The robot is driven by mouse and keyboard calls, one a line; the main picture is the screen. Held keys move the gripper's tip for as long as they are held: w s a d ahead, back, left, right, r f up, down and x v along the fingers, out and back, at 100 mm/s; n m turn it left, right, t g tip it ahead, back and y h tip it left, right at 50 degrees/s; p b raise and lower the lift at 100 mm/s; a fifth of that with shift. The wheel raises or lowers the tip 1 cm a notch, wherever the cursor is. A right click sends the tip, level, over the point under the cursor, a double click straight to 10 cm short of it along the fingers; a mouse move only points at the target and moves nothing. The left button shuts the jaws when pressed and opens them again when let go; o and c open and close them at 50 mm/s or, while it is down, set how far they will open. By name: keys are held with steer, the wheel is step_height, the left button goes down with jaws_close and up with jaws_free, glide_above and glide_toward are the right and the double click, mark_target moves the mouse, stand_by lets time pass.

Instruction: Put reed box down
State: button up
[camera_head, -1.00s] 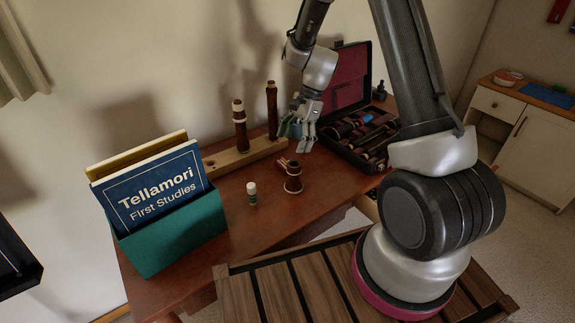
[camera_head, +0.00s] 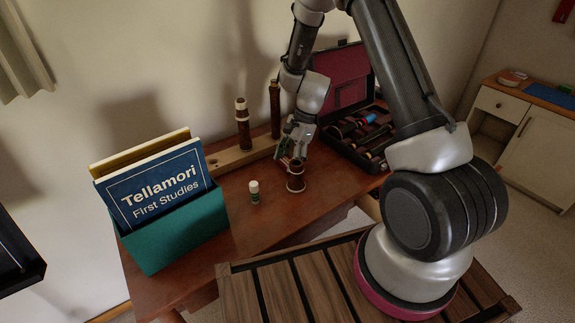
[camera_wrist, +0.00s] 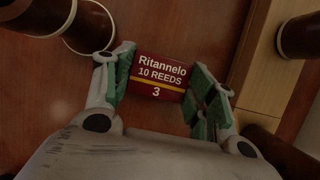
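The reed box (camera_wrist: 161,74) is small and dark red, with "Ritannelo 10 REEDS 3" and a yellow stripe on its face. In the wrist view it sits between the green pads of my gripper (camera_wrist: 160,80), with almost no gap on either side. Whether the pads press on it is not clear. In the head view my gripper (camera_head: 292,150) is low over the table, just behind the dark bell-shaped wooden piece (camera_head: 296,178). The box is mostly hidden there, and whether it touches the table cannot be told.
A wooden rail (camera_head: 232,159) with two upright joints stands behind. An open instrument case (camera_head: 365,160) is at the right. A small white-capped bottle (camera_head: 254,192) and a teal holder (camera_head: 180,232) with books are at the left. The table's (camera_head: 240,240) front left is clear.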

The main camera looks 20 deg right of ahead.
mark_target(289, 161)
steer(key=c, duration=0.3)
step_height(289, 161, up, 17)
steer(key=d+f+n+g+h, duration=0.1)
steer(key=d+f+n, duration=0.1)
steer(key=f+n, duration=0.2)
steer(key=d+f+n+g+h, duration=0.1)
steer(key=d+f+n, duration=0.2)
steer(key=f+n, duration=0.1)
steer(key=d+f+n+g+h, duration=0.1)
steer(key=d+f+n+h, duration=0.1)
steer(key=n, duration=0.4)
steer(key=shift+w+d+f, duration=0.1)
steer(key=shift+w+f, duration=0.1)
steer(key=shift+f, duration=0.25)
steer(key=shift+w+d+f, duration=0.1)
steer(key=shift+w+f, duration=0.1)
steer(key=shift+f, duration=0.25)
